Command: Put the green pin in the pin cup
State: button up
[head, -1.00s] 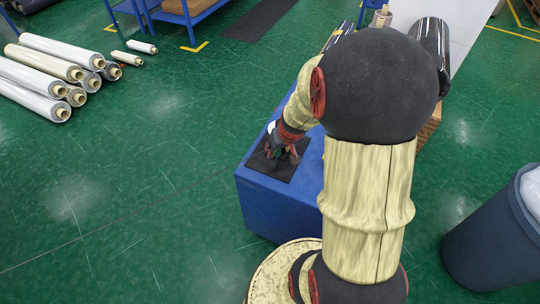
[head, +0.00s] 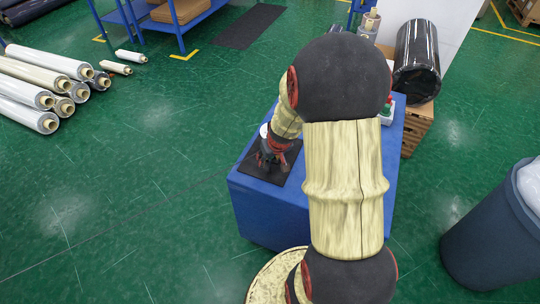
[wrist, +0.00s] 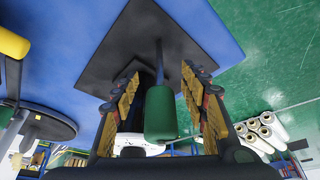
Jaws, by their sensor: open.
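The green pin (wrist: 161,112) shows in the wrist view as a green cylinder with a thin grey shaft over the black mat (wrist: 126,32). It is between the two fingers of my gripper (wrist: 163,105), with a gap visible on both sides. My gripper is open. In the head view my gripper (head: 268,158) is low over the black mat (head: 285,172), and the pin cannot be made out there. A white round thing (head: 264,130) shows just behind my gripper; I cannot tell whether it is the pin cup.
The mat lies on a blue table (head: 270,208). A small white holder with red and green items (head: 387,112) is at its right, partly behind my arm. A black wrapped roll (head: 417,60) stands at the back right. A dark bin (head: 490,235) stands on the floor at right.

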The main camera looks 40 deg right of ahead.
jog(key=shift+c, duration=0.8)
grip_shut()
